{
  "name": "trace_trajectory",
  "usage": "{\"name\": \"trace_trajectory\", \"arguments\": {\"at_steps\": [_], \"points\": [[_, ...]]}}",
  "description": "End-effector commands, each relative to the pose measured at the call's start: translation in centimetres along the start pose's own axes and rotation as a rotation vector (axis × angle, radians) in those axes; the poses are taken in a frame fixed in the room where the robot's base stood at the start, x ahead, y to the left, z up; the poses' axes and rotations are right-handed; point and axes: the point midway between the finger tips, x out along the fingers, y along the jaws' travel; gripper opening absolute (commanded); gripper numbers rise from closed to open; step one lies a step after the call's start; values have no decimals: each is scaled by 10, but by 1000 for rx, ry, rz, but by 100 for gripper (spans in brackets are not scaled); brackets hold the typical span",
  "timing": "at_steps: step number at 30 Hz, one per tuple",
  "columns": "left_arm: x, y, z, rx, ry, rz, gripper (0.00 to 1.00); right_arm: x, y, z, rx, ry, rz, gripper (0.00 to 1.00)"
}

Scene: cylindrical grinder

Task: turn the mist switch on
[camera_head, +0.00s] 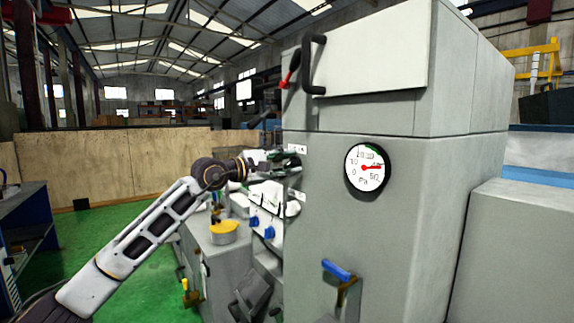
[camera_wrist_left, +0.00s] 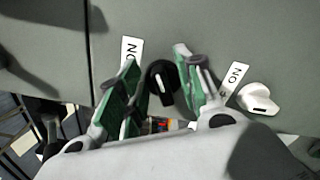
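In the left wrist view the gripper (camera_wrist_left: 157,75) is open, with green-padded fingers on either side of a black knob (camera_wrist_left: 161,82). I see no firm grip on the knob. I cannot read which knob is the mist switch. My right gripper is not in view.
The tall grey grinder cabinet (camera_head: 400,220) fills the right, with a round pressure gauge (camera_head: 367,168) and a black handle (camera_head: 313,65). A blue-handled lever (camera_head: 337,270) is below. A yellow round part (camera_head: 223,232) lies under my left arm. Green floor (camera_head: 90,240) is open at left.

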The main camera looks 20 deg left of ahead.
Motion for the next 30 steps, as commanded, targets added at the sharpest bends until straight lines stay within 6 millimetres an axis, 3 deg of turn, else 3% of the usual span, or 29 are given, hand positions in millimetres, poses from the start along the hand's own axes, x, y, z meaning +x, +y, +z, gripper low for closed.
{"name": "trace_trajectory", "arguments": {"at_steps": [14,30], "points": [[-6,1,0,-1,0,2,36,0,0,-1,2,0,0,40],[-50,0,-1,-1,2,1,36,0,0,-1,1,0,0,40]]}}
